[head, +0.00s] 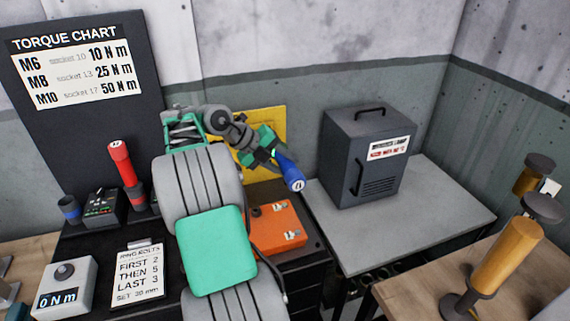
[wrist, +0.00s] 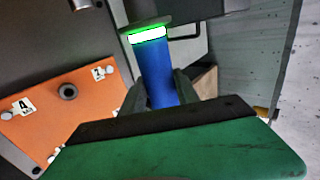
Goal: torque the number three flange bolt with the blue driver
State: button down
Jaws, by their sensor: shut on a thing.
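My gripper (head: 268,152) is shut on the blue driver (head: 289,172), which is held tilted in the air above and behind the orange flange plate (head: 277,228). In the wrist view the driver (wrist: 157,72) stands between the two fingers, with a lit green-white band near its far end. The orange plate also shows in the wrist view (wrist: 60,120), apart from the driver, with a dark round hub, pale bolts and white number tags. One tag reads 4 and another looks like 2. I cannot make out a tag reading 3.
A red-handled tool (head: 122,160) stands left of my arm. A card (head: 137,275) reads first 2, then 5, last 3. A grey meter (head: 65,285) shows 0 N m. A dark cabinet (head: 367,155) stands on the grey table (head: 440,215), whose right part is clear.

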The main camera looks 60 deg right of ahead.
jog(key=shift+w+d+r, duration=0.2)
jog(key=shift+w+d, duration=0.4)
jog(key=shift+w, duration=0.05)
dwell(2.1)
